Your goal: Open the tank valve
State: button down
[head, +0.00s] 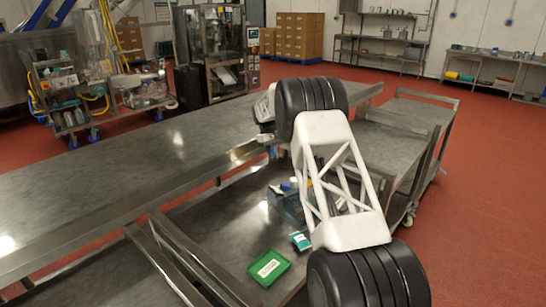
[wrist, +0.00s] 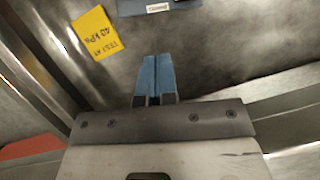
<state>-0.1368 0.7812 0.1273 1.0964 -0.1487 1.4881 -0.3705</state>
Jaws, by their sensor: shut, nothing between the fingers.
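No tank valve can be made out for certain in either view. A large steel vessel (head: 14,72) shows at the far left edge of the head view. My gripper (wrist: 156,62) has blue fingertips that lie together, shut and empty, over a grey metal surface in the wrist view. A yellow card (wrist: 97,33) reading "TEST AT 40 KPA" lies ahead and left of the fingertips. A dark blue item with a white label (wrist: 158,6) is cut off by the top edge. In the head view my arm hides the fingertips.
A long steel bench (head: 90,190) runs across the head view. A green tray (head: 262,281) and a small teal item (head: 300,241) lie on the lower steel surface. A steel cart (head: 420,115) stands right. A bagging machine (head: 215,50) and loaded trolley (head: 65,95) stand behind.

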aim_at(285, 187)
jog(key=w+d+m+y, duration=0.2)
jog(key=d+m+y, duration=0.1)
jog(key=d+m, duration=0.3)
jog(key=shift+d+m, duration=0.25)
jog(key=shift+m, duration=1.15)
jog(key=shift+w, duration=0.1)
jog(key=shift+s+a+f, duration=0.3)
jog(key=shift+s+f, duration=0.95)
jog(key=shift+f, duration=0.3)
jog(key=shift+s+a+f, duration=0.3)
jog(key=shift+s+f, duration=0.95)
jog(key=shift+f, duration=0.25)
jog(key=shift+s+a+f, duration=0.3)
jog(key=shift+s+f, duration=0.95)
jog(key=shift+f, duration=0.3)
jog(key=shift+s+a+n+g, duration=0.3)
jog(key=shift+s+n, duration=0.15)
jog(key=shift+n, duration=0.25)
